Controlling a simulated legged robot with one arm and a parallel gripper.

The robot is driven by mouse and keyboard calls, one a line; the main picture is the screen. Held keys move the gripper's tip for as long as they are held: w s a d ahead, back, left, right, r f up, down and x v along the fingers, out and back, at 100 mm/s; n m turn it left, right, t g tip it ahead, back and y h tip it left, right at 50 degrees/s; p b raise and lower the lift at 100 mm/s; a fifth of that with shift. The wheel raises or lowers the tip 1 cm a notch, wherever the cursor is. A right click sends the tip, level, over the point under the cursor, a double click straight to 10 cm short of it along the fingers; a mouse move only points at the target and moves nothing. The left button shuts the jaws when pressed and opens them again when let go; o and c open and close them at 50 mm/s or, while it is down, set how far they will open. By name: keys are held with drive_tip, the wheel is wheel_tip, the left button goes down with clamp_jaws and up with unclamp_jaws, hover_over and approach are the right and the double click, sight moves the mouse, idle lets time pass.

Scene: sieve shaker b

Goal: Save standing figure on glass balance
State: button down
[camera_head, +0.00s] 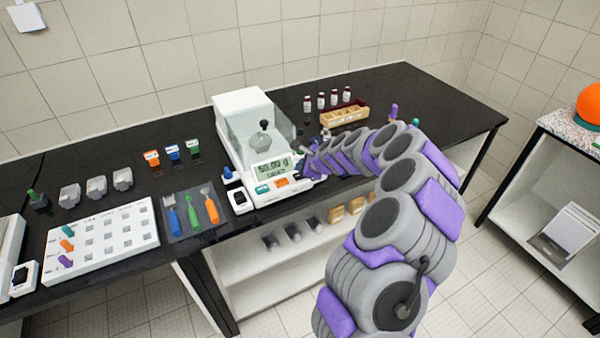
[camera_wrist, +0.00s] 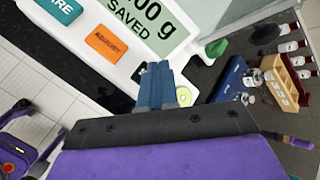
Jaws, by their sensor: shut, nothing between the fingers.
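The white glass balance (camera_head: 243,105) stands on the black bench, with a dark knobbed weight (camera_head: 264,140) inside its glass shield. Its display (camera_head: 271,170) shows a figure of about 50.00 g; the wrist view shows the display's right part (camera_wrist: 150,20), reading "00 g" with "SAVED" below. A teal key (camera_wrist: 58,8), partly cut off, and an orange ADJUST key (camera_wrist: 106,42) lie on the front panel. My gripper (camera_wrist: 153,80) is shut and empty, its blue fingers over the panel just below the display, hiding part of the panel. Whether the fingertips touch it I cannot tell.
Right of the balance are a wooden rack (camera_head: 345,115), small bottles (camera_head: 321,100) and a blue case (camera_wrist: 228,80). To the left are coloured tools (camera_head: 191,214) on a dark mat and a white tray (camera_head: 103,238). The bench's far right is mostly clear.

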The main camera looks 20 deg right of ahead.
idle(0.3)
wheel_tip(320, 180, up, 5)
drive_tip(key=p, duration=0.4)
drive_tip(key=shift+r+p, duration=0.1)
drive_tip(key=shift+p, duration=0.3)
idle(0.4)
